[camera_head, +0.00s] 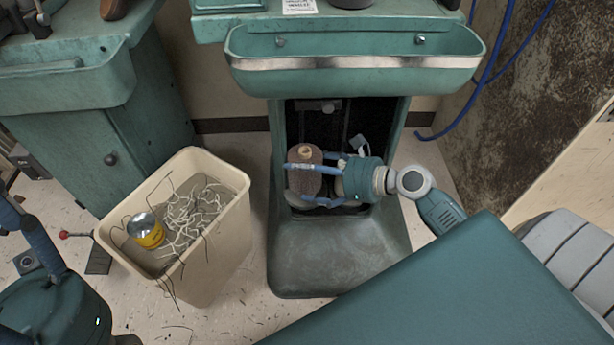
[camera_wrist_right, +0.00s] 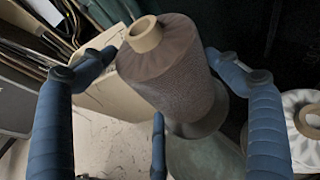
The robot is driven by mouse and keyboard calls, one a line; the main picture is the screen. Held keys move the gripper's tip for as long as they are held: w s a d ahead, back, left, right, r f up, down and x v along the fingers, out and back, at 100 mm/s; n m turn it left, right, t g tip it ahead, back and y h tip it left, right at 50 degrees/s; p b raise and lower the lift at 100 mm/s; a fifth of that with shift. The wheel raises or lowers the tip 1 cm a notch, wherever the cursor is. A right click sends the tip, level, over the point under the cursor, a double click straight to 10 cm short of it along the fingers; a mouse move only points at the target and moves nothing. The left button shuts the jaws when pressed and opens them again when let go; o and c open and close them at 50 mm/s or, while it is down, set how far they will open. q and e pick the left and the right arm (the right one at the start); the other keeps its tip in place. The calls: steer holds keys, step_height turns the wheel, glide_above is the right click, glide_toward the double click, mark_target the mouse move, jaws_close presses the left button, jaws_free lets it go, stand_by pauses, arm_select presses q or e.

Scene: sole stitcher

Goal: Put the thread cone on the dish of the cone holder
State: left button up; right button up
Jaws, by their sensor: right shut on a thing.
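The brown thread cone (camera_head: 305,178) has a tan tip and stands nearly upright in the head view, in the machine's open base. My right gripper (camera_head: 316,184) reaches it from the right, its blue fingers shut around it. In the right wrist view the cone (camera_wrist_right: 172,72) is tilted between the fingers of my right gripper (camera_wrist_right: 165,90). A grey round rim (camera_wrist_right: 212,118), perhaps the holder's dish, shows below the cone. I cannot tell whether the cone rests on it. My left gripper (camera_head: 28,225) is at the left edge, partly cut off, away from the cone.
A cream bin (camera_head: 215,255) with thread scraps and a yellow tin (camera_head: 147,231) stands left of the machine's base (camera_head: 335,255). A green trough (camera_head: 355,75) overhangs the cone. In the wrist view a pale round object (camera_wrist_right: 300,115) sits close to the right finger.

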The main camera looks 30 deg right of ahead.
stand_by(0.3)
steer(key=shift+f, duration=0.6)
steer(key=o, duration=1.2)
